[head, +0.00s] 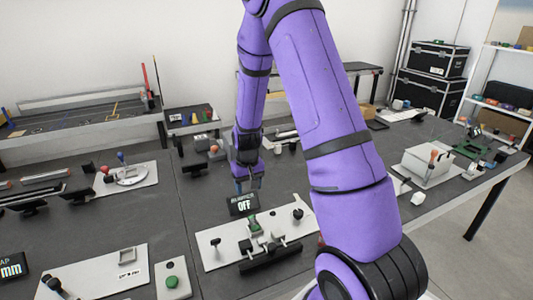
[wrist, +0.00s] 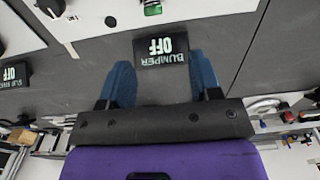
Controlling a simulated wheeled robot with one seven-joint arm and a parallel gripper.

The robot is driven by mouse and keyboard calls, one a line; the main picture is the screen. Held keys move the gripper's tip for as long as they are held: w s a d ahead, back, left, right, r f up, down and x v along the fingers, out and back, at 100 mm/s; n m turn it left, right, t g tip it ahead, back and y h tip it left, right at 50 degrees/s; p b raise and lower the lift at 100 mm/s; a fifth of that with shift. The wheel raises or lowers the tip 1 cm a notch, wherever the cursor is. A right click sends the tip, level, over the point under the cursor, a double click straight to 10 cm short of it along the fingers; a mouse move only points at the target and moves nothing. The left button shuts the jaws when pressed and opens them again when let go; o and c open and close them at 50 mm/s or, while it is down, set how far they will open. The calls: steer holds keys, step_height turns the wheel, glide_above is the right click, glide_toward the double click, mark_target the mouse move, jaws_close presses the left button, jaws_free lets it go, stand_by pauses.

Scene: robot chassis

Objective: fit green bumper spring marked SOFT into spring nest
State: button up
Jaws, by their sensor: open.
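My gripper (head: 247,184) hangs above the dark table, just behind a small black sign reading BUMPER OFF (head: 243,204). In the wrist view its two blue fingers (wrist: 160,68) are apart with nothing between them, and the sign (wrist: 161,47) shows beyond their tips. In front of the sign lies a white plate (head: 220,258) with a black bumper bar (head: 270,257) and small fittings. A small green part (head: 253,223) stands on this plate; it also shows at the top edge of the wrist view (wrist: 152,9). I cannot read a SOFT mark or make out the spring nest.
A white panel with a green button (head: 172,281) is at the front left. A plate with red and blue-topped levers (head: 130,174) lies farther left.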

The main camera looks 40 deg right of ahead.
steer(key=s+a+r+n+t, duration=0.1)
steer(key=s+a+r, duration=0.15)
steer(key=r, duration=0.55)
steer(key=s+a+r+t, duration=0.1)
steer(key=s+a+r, duration=0.15)
steer(key=r, duration=0.45)
steer(key=s+a+r+n+t, duration=0.1)
steer(key=s+a+r, duration=0.15)
steer(key=r, duration=0.55)
steer(key=s+a+r+t, duration=0.1)
steer(key=s+a+r, duration=0.1)
steer(key=s+r, duration=0.3)
steer(key=s+a+r+n, duration=0.1)
steer(key=s+r, duration=0.4)
steer(key=s, duration=0.7)
steer(key=shift+s+a+t, duration=0.35)
steer(key=shift+a+t, duration=0.05)
steer(key=shift+a, duration=0.15)
steer(key=shift+o, duration=0.4)
steer(key=shift+s+r, duration=0.15)
steer(key=shift+s, duration=0.35)
steer(key=shift+w, duration=0.1)
